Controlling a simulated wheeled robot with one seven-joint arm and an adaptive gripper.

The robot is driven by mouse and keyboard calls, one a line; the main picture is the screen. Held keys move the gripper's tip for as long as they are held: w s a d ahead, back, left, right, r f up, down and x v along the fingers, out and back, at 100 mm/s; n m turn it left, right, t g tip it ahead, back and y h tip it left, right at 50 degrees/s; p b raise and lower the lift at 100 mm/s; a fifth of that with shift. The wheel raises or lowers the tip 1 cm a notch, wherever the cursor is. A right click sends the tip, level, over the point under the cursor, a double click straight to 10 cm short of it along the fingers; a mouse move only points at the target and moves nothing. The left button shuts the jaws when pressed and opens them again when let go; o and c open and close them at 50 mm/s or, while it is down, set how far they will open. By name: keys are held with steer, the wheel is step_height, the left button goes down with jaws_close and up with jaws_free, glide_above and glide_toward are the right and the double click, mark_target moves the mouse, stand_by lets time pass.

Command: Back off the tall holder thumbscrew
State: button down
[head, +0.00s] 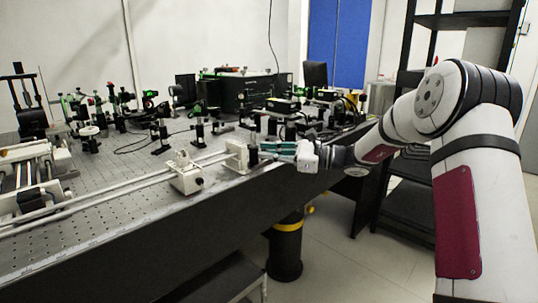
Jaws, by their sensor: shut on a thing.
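The tall holder (236,155) is a white block on the rail along the bench's front edge, in the middle of the head view. My gripper (263,149) reaches in from the right, its teal fingers level with the upper part of the holder. The fingers are shut on the tall holder's thumbscrew, at the holder's right side. The thumbscrew is small and mostly hidden at the fingertips; its thread and how far it is turned cannot be seen.
A lower white holder (186,179) with a dark knob sits on the same rail to the left. The rail rods (110,189) run on to a white device (30,168) at far left. Several optic posts crowd the bench behind. The floor (338,250) in front is open beside a black bin (286,252).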

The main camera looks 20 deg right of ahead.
steer(key=shift+d+n+b, duration=0.1)
steer(key=shift+n+b, duration=0.25)
steer(key=shift+n, duration=0.65)
steer(key=c, duration=1.6)
jaws_free()
steer(key=v, duration=1.2)
